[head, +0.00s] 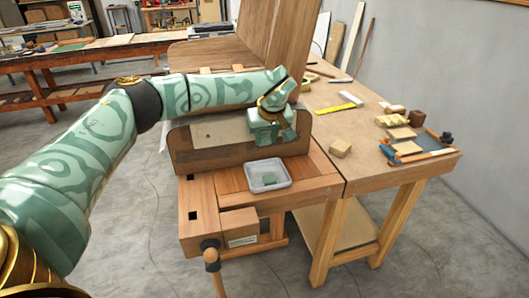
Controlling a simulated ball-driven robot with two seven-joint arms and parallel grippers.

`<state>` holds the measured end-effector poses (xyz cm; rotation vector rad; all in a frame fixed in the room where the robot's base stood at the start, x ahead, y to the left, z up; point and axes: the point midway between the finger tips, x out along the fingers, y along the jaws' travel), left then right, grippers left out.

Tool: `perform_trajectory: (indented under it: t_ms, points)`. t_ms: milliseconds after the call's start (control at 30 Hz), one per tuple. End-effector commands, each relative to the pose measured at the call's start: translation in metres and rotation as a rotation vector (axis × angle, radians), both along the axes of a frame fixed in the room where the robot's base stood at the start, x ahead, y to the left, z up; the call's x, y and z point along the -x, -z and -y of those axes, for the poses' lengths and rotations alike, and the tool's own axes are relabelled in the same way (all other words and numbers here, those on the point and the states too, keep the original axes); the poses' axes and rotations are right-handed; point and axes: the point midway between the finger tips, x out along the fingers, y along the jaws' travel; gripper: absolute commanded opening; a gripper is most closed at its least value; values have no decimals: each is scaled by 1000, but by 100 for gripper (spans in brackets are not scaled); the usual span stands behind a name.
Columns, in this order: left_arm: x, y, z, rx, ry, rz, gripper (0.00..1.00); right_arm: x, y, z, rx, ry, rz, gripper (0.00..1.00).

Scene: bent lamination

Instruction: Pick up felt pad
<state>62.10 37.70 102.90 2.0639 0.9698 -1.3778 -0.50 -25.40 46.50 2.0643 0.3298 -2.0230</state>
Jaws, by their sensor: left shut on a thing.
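My left arm reaches in from the left across the bench. My left gripper (264,141) points down above the back of the tray, in front of an upright brown panel. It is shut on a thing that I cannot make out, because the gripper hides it. The green pad in the tray shows apart from the gripper. My right gripper is not in view.
The brown panel (190,157) stands behind the tray. A bench vise (210,250) juts from the near end. A wooden block (340,148), a yellow-marked strip (340,107) and several small blocks lie on the worktable (352,180) at right.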

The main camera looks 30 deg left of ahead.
Motion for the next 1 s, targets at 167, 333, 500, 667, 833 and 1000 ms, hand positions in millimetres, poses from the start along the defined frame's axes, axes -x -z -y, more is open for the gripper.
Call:
perform_trajectory:
  t_ms: [167, 333, 500, 667, 833, 1000]
  points:
    - [0, -59, 0, -1, -1, 7, 10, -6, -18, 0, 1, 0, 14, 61]
    - [0, -105, 0, 0, -1, 5, 10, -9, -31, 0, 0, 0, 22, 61]
    - [0, -143, 0, 0, 0, 3, 10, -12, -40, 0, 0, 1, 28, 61]
    - [0, -163, 0, -1, 0, 1, 10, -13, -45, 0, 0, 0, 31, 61]
    - [0, -169, 0, 0, -1, -1, 10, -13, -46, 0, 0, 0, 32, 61]
    - [0, -169, 0, 0, 0, -1, 10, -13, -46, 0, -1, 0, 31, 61]
